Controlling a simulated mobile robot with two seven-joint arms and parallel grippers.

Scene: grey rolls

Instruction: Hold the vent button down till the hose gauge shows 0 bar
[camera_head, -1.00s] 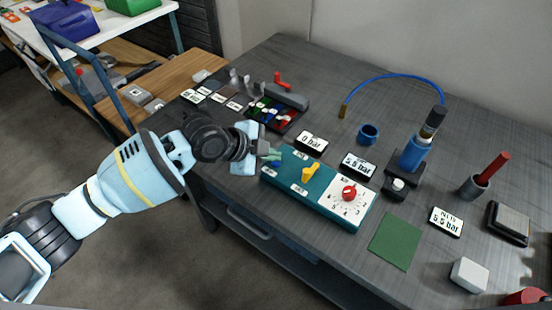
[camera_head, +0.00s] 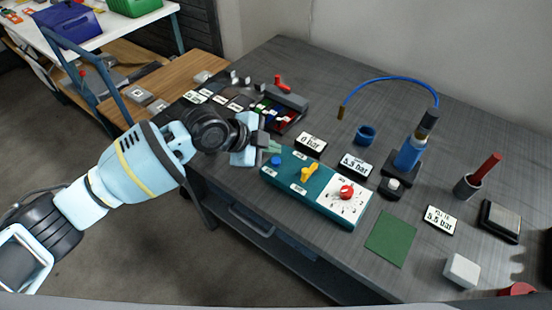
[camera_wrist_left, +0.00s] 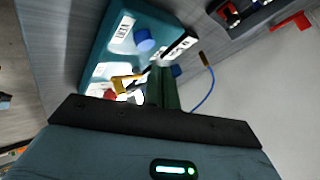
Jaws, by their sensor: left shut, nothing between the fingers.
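A teal control box (camera_head: 323,205) lies on the grey bench. Its blue button (camera_head: 276,160) is uncovered at the left end, and shows also in the wrist view (camera_wrist_left: 144,40). Behind the box one display (camera_head: 310,143) reads 0 bar and another display (camera_head: 356,165) reads 5.5 bar. Their captions are too small to read.
The box also carries a yellow lever (camera_head: 309,173) and a red dial knob (camera_head: 347,192). A pilot display (camera_head: 441,217) reads 5.5 bar. A blue cylinder (camera_head: 408,157) with a blue hose (camera_head: 390,78) stands behind. A green mat (camera_head: 391,238) lies at the front right.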

